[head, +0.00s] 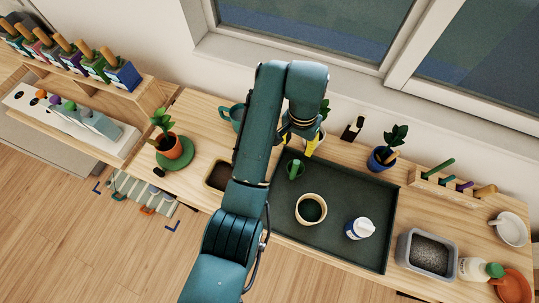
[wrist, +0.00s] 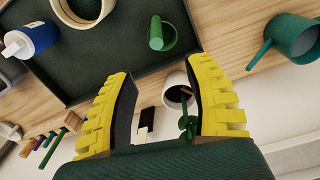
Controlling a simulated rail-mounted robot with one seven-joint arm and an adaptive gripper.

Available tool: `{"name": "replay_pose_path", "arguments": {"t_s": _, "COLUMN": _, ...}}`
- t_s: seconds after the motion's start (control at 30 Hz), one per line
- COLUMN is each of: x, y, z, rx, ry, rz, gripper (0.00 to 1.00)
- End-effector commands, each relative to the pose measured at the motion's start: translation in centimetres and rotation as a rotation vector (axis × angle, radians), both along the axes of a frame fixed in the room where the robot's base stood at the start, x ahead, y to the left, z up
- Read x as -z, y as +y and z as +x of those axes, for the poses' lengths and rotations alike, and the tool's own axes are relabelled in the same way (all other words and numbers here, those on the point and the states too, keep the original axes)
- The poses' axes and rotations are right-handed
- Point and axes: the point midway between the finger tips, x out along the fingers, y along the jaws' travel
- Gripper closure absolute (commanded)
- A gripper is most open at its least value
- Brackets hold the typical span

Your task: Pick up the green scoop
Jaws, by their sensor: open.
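The green scoop (head: 294,169) stands on the dark tray (head: 343,232), near its back left corner, with its lighter green handle sticking up. In the wrist view the scoop (wrist: 157,42) is at the top middle, beyond the fingertips and close to the tray edge (wrist: 110,88). My gripper (head: 300,138) is above the back left of the tray, behind the scoop in the head view. In the wrist view its yellow fingers (wrist: 160,85) are wide apart, with nothing held between them. The gripper and scoop are apart.
A cream pot (head: 300,211) and a white-and-blue bottle (head: 359,229) share the tray. A teal watering can (wrist: 294,38) is beside it. A potted plant (wrist: 184,99) shows between my fingers, farther off. A tool rack (head: 430,184) and grey bin (head: 406,249) are at right.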

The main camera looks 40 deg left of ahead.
Motion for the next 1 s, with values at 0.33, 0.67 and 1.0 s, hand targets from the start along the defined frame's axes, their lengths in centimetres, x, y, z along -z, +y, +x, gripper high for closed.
{"name": "replay_pose_path", "arguments": {"t_s": 0.33, "x": 8.3, "y": -0.4, "z": 0.0, "rx": 0.001, "ry": 0.003, "rz": 0.0, "gripper": 0.47}}
{"name": "replay_pose_path", "arguments": {"t_s": 0.67, "x": 12.7, "y": -0.5, "z": 0.0, "rx": 0.0, "ry": 0.001, "rz": 0.0, "gripper": 0.47}}
{"name": "replay_pose_path", "arguments": {"t_s": 1.0, "x": 16.3, "y": -0.6, "z": 0.1, "rx": 0.001, "ry": -0.003, "rz": 0.001, "gripper": 0.47}}
